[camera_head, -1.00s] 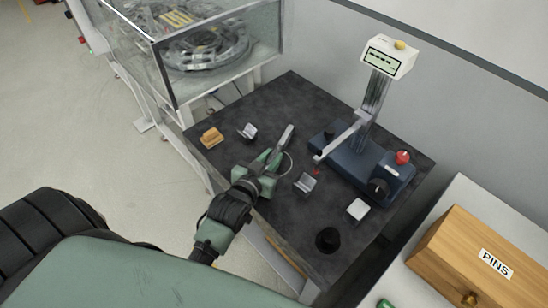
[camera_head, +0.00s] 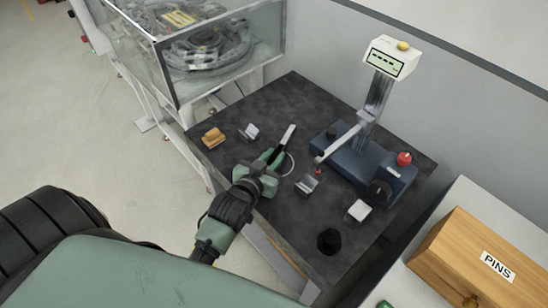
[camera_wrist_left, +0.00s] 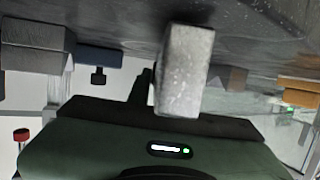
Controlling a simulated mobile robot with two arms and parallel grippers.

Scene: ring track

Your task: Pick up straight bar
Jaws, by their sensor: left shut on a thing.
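The straight bar (camera_head: 289,134) is a pale grey bar that sticks out past the fingertips of my left gripper (camera_head: 276,154) over the dark table (camera_head: 245,105). My left gripper is shut on the bar's near part, and its fingers hide that part. In the left wrist view the bar (camera_wrist_left: 183,72) is a speckled grey block with its end towards the camera, between the fingers of my left gripper (camera_wrist_left: 150,88). I cannot tell whether the bar still touches the table. My right gripper is not in view.
A blue gauge stand (camera_head: 365,165) with a display stands to the right. Grey blocks (camera_head: 307,184) (camera_head: 249,132), an orange block (camera_head: 213,137), a white block (camera_head: 358,210) and a black round piece (camera_head: 329,241) lie around. A thin ring (camera_head: 291,163) lies beside my gripper.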

